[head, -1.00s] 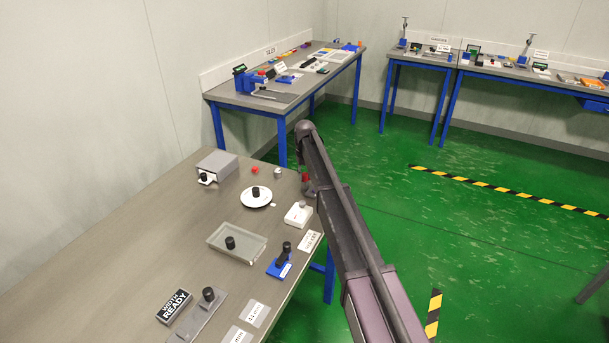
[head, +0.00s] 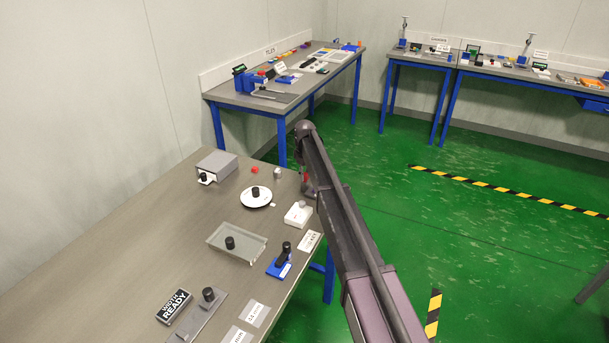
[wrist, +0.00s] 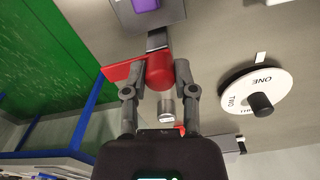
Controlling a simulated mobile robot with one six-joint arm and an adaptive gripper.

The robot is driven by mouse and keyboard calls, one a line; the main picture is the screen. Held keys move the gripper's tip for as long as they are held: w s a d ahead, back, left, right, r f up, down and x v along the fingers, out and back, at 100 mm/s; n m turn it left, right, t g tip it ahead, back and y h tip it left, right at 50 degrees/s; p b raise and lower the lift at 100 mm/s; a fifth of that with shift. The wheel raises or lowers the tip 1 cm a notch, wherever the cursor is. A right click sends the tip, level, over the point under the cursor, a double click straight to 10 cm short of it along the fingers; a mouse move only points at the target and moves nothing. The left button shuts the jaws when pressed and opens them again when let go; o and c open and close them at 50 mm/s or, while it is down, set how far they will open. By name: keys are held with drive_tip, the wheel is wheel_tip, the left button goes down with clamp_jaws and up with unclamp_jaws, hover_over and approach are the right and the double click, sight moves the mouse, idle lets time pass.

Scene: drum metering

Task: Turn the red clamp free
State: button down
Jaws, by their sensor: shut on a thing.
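The red clamp shows in the wrist view as a rounded red knob (wrist: 159,72) with a flat red piece (wrist: 118,71) to its left. My gripper (wrist: 160,79) has one finger on each side of the knob and is shut on it. In the head view only a small bit of red (head: 306,178) shows at the table's far right edge, beside my arm. My arm hides the gripper there, and most of the clamp.
A white dial (head: 256,197) with a black knob lies nearby; it also shows in the wrist view (wrist: 236,91). A red button (head: 254,170), a grey box (head: 217,164), a white block (head: 298,214) and a clear tray (head: 237,242) are on the table. Green floor is right of it.

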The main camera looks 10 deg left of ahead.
drive_tip(key=shift+c, duration=2.1)
unclamp_jaws()
drive_tip(key=shift+m, duration=0.5)
